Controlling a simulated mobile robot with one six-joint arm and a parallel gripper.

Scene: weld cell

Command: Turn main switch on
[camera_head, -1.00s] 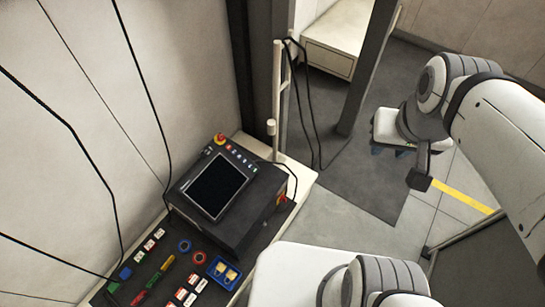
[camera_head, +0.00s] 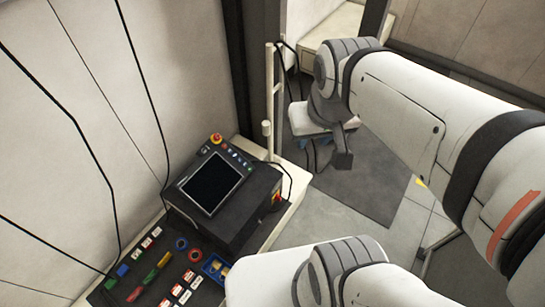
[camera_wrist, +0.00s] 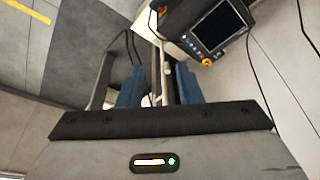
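A control console (camera_head: 226,222) stands at the lower left in the head view, with a dark screen (camera_head: 210,183) on its sloped top. A small red and yellow switch (camera_head: 277,198), which looks like the main switch, is on the box's right side. Its setting is too small to read. It also seems to show as a small red and yellow spot at the top of the wrist view (camera_wrist: 161,11). My gripper (camera_wrist: 158,86) is open and empty, its two blue fingers apart.
A red and yellow emergency-stop button (camera_head: 215,139) sits at the screen's upper corner. A pale upright post (camera_head: 269,110) and a loose black cable stand behind the console. Grey floor (camera_head: 330,222) is open to its right.

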